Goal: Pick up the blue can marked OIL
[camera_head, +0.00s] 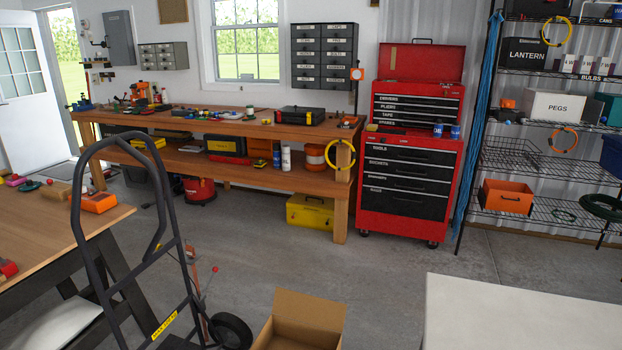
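Two small blue cans stand side by side on the right end of the red tool chest's ledge: a darker blue can (438,130) and a blue can with a pale marking (455,132). Another blue can (277,157) stands on the lower shelf of the long wooden workbench (215,120), left of a white bottle (286,158). The lettering on all these cans is too small to read, so I cannot tell which is marked OIL. Neither of my grippers is in view.
The red tool chest (408,222) stands right of the workbench. A dark hand truck (160,215) and open cardboard box (300,325) are in front. A white surface (520,315) fills the lower right. Wire shelving (545,170) stands at right. The middle floor is clear.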

